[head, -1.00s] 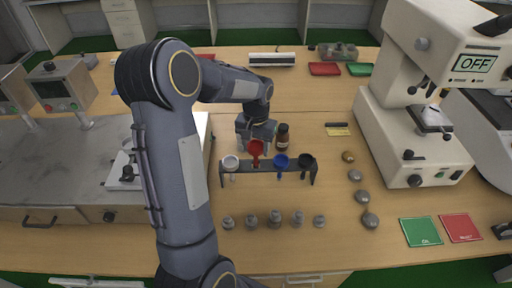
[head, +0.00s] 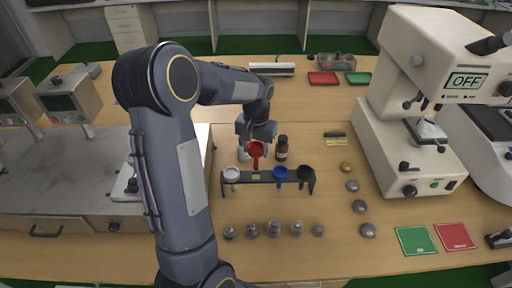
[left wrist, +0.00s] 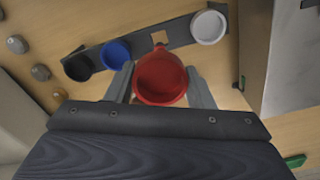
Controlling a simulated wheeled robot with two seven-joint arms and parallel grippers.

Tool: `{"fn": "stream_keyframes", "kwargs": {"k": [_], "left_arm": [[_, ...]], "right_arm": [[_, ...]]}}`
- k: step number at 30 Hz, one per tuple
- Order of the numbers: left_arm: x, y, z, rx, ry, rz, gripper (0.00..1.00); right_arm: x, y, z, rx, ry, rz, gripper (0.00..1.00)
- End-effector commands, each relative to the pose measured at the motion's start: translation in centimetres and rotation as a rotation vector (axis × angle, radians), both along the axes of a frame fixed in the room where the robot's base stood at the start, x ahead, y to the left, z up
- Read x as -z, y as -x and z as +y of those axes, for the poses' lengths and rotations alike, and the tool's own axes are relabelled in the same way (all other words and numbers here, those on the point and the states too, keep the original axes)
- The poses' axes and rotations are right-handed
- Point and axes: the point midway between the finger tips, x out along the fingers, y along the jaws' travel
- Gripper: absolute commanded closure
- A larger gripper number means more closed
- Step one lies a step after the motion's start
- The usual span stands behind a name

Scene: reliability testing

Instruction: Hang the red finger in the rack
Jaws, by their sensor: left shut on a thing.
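The red finger (head: 256,150) is a red cup with a stem. My left gripper (head: 253,143) is shut on it just behind the rack; in the left wrist view the red finger (left wrist: 161,78) sits between the two fingers (left wrist: 160,88). The dark rack (head: 268,178) holds a white finger (head: 231,173), a blue one (head: 280,173) and a black one (head: 305,173). In the left wrist view an empty square slot (left wrist: 159,37) shows in the rack between the blue and white fingers, just beyond the red cup. My right gripper is not in view.
Several metal weights (head: 274,229) stand in a row in front of the rack. A brown bottle (head: 282,148) stands close to the right of my gripper. A large microscope (head: 412,125) is at the right, with green (head: 416,240) and red (head: 455,236) mats in front.

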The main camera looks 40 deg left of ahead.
Motion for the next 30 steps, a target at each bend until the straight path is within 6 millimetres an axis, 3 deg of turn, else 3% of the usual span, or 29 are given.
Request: {"fn": "stream_keyframes", "kwargs": {"k": [7, 19, 30], "left_arm": [[-0.4, 0.0, 0.0, -0.09, 0.0, 0.0, 0.76], [-1.5, 0.0, 0.0, -0.711, 0.0, 0.001, 0.76], [0.8, 0.0, 0.0, -0.788, 0.0, 0.001, 0.76]], "right_arm": [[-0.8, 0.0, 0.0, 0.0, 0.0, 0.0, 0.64], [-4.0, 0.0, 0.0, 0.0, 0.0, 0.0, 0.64], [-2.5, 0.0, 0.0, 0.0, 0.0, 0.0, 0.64]]}}
